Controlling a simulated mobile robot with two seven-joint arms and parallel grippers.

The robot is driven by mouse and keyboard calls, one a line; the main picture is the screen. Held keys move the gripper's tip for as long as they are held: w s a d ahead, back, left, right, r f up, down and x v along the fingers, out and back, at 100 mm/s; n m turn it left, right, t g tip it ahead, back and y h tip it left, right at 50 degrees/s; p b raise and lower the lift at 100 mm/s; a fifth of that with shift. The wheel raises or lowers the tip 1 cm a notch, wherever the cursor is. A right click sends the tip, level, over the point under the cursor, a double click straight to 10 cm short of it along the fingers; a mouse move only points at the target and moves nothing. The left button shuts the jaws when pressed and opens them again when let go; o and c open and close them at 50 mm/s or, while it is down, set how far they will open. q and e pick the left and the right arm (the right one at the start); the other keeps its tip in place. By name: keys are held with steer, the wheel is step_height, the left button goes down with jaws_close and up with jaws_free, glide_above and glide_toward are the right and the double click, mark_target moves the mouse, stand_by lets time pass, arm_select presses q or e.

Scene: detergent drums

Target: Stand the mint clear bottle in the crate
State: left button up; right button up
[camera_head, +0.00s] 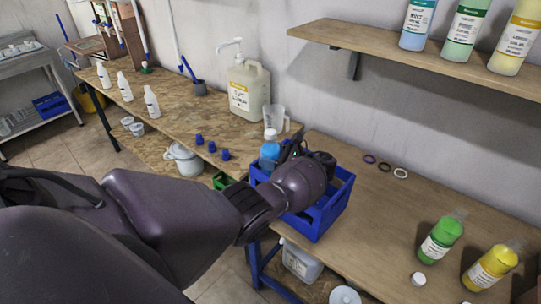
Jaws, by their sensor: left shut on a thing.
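The mint bottle (269,152) is clear with blue liquid and a white cap. It looks upright at the back left of the blue crate (318,225). My left gripper (286,150) is shut on the bottle, with its fingers partly hidden behind the wrist. My left arm covers much of the crate's inside and front left. The bottle's base is hidden, so I cannot tell whether it touches the crate floor. My right gripper is not in view.
A large jug (247,90) and a clear measuring jug (274,119) stand behind the crate. Blue caps (212,147) lie to the left. Green (441,238) and yellow (492,266) bottles stand at right. A shelf (400,48) overhangs the bench.

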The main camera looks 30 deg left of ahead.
arm_select(q)
steer(key=o, duration=1.3)
steer(key=shift+o, duration=0.3)
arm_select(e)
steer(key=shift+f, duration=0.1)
arm_select(q)
steer(key=shift+r, duration=0.1)
steer(key=shift+r+p, duration=0.55)
steer(key=shift+p, duration=0.05)
steer(key=b+v, duration=0.4)
steer(key=v, duration=0.8)
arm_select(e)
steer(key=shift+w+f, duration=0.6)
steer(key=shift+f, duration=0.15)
arm_select(q)
steer(key=shift+f, duration=0.1)
